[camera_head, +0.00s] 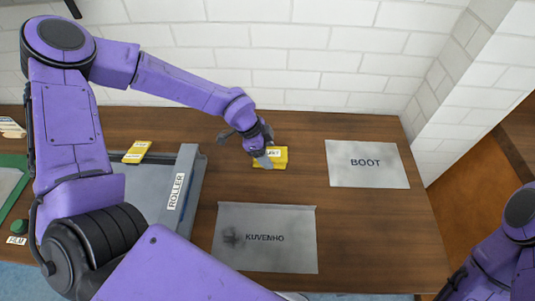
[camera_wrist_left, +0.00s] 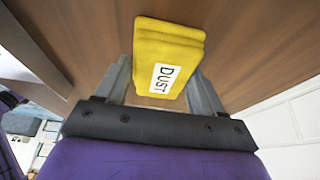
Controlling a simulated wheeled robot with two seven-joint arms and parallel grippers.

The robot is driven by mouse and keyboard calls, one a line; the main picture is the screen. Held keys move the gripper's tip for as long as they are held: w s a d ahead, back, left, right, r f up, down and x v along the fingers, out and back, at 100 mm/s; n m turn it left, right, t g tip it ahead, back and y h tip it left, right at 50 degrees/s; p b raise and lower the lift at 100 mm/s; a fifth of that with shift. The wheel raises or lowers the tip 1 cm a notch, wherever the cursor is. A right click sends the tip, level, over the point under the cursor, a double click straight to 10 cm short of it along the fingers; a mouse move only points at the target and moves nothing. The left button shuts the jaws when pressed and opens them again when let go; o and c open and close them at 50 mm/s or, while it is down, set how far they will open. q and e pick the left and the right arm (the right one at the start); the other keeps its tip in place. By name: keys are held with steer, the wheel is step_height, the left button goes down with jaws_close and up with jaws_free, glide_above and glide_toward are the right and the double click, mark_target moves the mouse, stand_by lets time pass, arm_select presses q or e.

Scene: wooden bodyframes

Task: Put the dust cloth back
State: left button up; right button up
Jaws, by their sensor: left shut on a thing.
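The dust cloth (camera_head: 278,153) is a folded yellow cloth with a white label, over the back middle of the wooden table. It also shows in the left wrist view (camera_wrist_left: 168,42), where its label reads DUST. My left gripper (camera_head: 262,154) is shut on it, with one finger on each side of the cloth. I cannot tell whether the cloth touches the table. My right arm shows at the lower right of the head view, but its gripper is not clearly seen.
A grey tray (camera_head: 187,165) labelled ROLLER stands on the left, with a second yellow item (camera_head: 137,151) at its back edge. Grey sheets marked BOOT (camera_head: 367,178) and KUVENHO (camera_head: 265,258) lie on the table (camera_head: 390,240). A white brick wall is behind.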

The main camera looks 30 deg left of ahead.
arm_select(q)
steer(key=o, duration=1)
steer(key=shift+w+f, duration=0.15)
steer(key=shift+w, duration=0.2)
steer(key=shift+s+r, duration=0.2)
steer(key=shift+s, duration=0.15)
steer(key=v, duration=1.2)
steer(key=shift+w, duration=0.15)
